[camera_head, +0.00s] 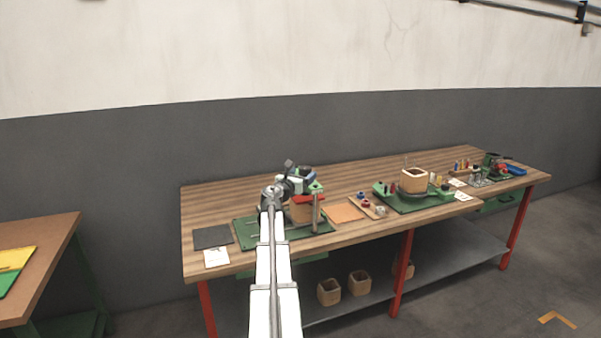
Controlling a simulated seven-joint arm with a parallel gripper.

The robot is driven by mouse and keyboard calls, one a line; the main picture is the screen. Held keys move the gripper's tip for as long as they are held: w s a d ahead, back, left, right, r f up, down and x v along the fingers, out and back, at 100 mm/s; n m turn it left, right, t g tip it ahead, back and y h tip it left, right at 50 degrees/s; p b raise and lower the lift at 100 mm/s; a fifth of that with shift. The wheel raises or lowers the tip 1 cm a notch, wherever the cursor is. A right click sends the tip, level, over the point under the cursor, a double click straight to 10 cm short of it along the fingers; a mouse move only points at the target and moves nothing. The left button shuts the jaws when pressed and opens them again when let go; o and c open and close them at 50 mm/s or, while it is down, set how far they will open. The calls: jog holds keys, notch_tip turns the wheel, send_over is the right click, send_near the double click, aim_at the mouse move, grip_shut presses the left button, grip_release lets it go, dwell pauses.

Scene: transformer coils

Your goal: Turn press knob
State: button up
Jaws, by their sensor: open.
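The press stands on a green base plate (244,235) on the left half of the wooden workbench. Its red crossbar (310,198) and a grey upright post (316,212) show, with a tan block (300,213) below the bar. My white arm reaches up from the bottom of the picture and covers part of the press. My gripper (309,183) is open at the top of the press, just above the red crossbar. I cannot make out the press knob apart from my gripper and wrist, nor tell whether the fingers touch it.
A black mat (212,237) and a white card (216,257) lie left of the press. An orange mat (344,213) and a small parts tray (370,208) lie right of it. A second green fixture (405,204) holds a square wooden coil form (414,180). Boxes stand on the lower shelf.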

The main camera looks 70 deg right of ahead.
jog(key=s+d+r+m+g+y, duration=0.1)
jog(key=s+d+r+m+g, duration=0.15)
jog(key=d+r+m, duration=0.45)
jog(key=s+d+r+m+g+y, duration=0.1)
jog(key=s+d+r+m+y, duration=0.15)
jog(key=d+r, duration=0.95)
jog(key=n+t+y, duration=0.5)
jog(key=n+y, duration=1)
jog(key=n, duration=1.6)
send_over(305, 167)
notch_tip(305, 167, down, 7)
jog(key=shift+g, duration=0.25)
jog(key=f, duration=1.3)
jog(key=shift+s+a+f, duration=0.15)
jog(key=shift+a+f, duration=0.05)
jog(key=shift+f, duration=0.05)
